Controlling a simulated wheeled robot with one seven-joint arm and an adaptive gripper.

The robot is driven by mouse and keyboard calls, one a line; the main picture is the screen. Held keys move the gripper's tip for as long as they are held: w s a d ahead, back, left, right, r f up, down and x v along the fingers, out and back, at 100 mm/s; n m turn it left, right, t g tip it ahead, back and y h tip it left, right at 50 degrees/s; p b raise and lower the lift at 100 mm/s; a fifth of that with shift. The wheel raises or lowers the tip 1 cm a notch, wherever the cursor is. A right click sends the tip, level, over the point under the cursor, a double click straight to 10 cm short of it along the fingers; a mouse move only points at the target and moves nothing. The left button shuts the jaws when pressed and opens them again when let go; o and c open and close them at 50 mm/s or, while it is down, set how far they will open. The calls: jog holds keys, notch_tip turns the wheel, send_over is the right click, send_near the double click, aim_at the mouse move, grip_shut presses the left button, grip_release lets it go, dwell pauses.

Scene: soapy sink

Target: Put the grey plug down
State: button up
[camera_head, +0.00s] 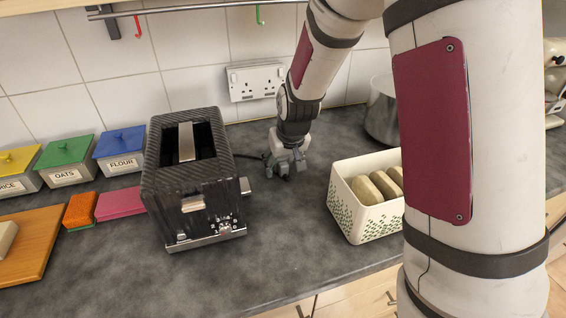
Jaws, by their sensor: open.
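My gripper (287,166) is low over the dark grey worktop (290,225), between the toaster and the white basket, and points down. Its jaws are open. A thin dark cord (247,156) runs from behind the toaster (193,190) to the gripper's left side. The grey plug at the cord's end cannot be told apart clearly from the grey fingers; it seems to be at or between them, largely hidden. I cannot tell whether it touches the worktop or the fingers.
A double wall socket (256,81) is above the gripper. A white basket (364,212) with bread-like pieces stands right, a metal pot (381,112) behind it. Lidded tins, sponges (80,210) and a wooden board (27,245) are left. The front worktop is clear.

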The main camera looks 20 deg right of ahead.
jog(key=p+v, duration=0.1)
jog(key=v, duration=1.2)
jog(key=s+r, duration=0.4)
jog(key=s, duration=0.9)
jog(key=s+r, duration=0.3)
jog(key=s, duration=1.1)
jog(key=shift+d+r, duration=0.15)
jog(key=shift+r, duration=0.2)
